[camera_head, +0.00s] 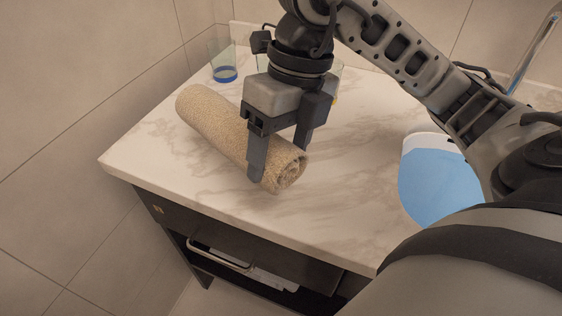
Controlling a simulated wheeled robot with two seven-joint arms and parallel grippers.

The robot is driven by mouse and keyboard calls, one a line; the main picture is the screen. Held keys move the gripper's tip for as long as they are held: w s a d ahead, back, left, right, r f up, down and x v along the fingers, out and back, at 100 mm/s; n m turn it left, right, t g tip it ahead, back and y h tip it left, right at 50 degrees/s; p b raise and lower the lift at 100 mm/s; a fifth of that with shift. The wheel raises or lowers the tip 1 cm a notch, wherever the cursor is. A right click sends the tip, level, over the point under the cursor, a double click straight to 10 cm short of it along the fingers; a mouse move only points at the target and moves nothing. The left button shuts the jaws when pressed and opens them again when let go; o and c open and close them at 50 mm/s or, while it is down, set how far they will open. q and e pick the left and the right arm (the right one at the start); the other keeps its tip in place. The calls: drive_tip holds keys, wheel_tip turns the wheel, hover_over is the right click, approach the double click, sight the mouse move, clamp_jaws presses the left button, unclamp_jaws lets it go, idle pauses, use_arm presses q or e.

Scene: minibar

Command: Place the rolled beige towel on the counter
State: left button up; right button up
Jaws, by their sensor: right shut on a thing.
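The rolled beige towel (213,116) lies slantwise over the left part of the marble counter (350,190), its spiral end toward the front right. It looks to be on or just above the surface; I cannot tell which. My right gripper (280,160) points down and is shut on the towel near its spiral end, one finger on the near side and the other on the far side. The gripper hides part of the towel's upper surface. My left gripper is not in view.
A clear glass with blue liquid (224,70) stands at the back left of the counter. Another glass behind my gripper is mostly hidden. A basin with blue water (438,182) is at the right. A metal faucet (532,52) rises at the back right. A dark cabinet with an open shelf is below.

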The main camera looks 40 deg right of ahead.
drive_tip(key=shift+w+d+f, duration=0.35)
drive_tip(key=shift+w+f, duration=0.05)
drive_tip(key=shift+f, duration=0.2)
drive_tip(key=shift+w+d+f, duration=0.3)
drive_tip(key=shift+w+f, duration=0.1)
drive_tip(key=shift+f, duration=0.2)
drive_tip(key=shift+w+d+f, duration=0.1)
drive_tip(key=shift+w+f, duration=0.05)
drive_tip(key=shift+f, duration=0.8)
drive_tip(key=shift+w+d+f, duration=0.1)
drive_tip(key=shift+f, duration=0.8)
drive_tip(key=shift+b, duration=0.3)
drive_tip(key=shift+f, duration=0.15)
drive_tip(key=o, duration=1.1)
drive_tip(key=p+v, duration=0.1)
drive_tip(key=v, duration=1.1)
drive_tip(key=shift+p, duration=0.4)
